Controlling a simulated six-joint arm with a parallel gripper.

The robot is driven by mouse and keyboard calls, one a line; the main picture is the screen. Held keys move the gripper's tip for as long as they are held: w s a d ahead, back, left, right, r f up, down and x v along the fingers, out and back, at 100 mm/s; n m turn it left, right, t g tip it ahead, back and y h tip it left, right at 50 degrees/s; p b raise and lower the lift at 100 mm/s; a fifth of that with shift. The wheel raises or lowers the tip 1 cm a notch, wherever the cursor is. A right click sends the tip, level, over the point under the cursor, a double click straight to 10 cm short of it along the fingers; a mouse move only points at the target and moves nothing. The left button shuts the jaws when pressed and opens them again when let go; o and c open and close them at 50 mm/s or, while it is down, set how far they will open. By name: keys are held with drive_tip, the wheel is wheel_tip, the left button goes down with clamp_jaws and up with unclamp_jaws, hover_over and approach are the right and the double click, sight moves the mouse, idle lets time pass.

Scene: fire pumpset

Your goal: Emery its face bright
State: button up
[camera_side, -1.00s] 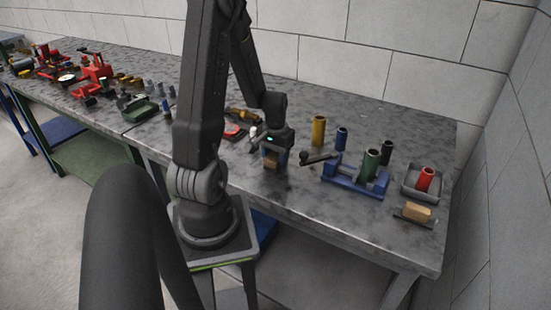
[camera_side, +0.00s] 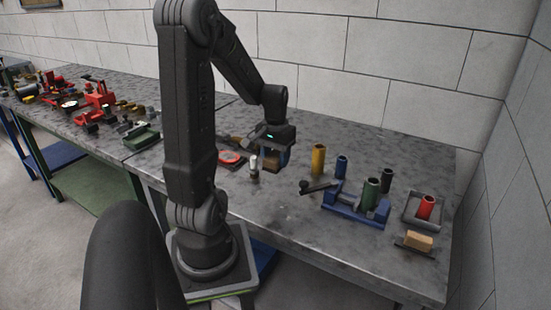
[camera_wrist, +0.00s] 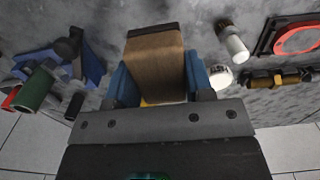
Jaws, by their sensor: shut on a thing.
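My gripper (camera_side: 274,152) is shut on a tan block (camera_wrist: 155,62) with a dark edge; its blue fingers (camera_wrist: 155,80) clasp the block's sides. It holds the block (camera_side: 271,159) above the bench, left of the blue vise (camera_side: 355,208). Which piece has the task's face is not clear. The held block's underside is hidden.
Yellow (camera_side: 318,159), blue (camera_side: 341,165) and black (camera_side: 387,180) cylinders stand behind the vise. A grey tray (camera_side: 408,208) holds a red cylinder (camera_side: 427,206); another tan block (camera_side: 418,241) lies in front. A vise handle (camera_side: 316,186) sticks out leftward. The bench's front middle is clear.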

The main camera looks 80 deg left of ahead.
drive_tip(key=shift+c, duration=1.1)
drive_tip(key=w+d+r+m, duration=0.2)
drive_tip(key=w+m, duration=0.1)
drive_tip(key=w, duration=0.5)
wheel_tip(320, 180, up, 5)
drive_tip(key=m, duration=0.6)
hover_over(373, 181)
drive_tip(key=shift+w+a+r, duration=0.1)
drive_tip(key=shift+a, duration=0.05)
drive_tip(key=shift+f, duration=2.65)
drive_tip(key=shift+f, duration=0.35)
drive_tip(key=shift+s, duration=1.4)
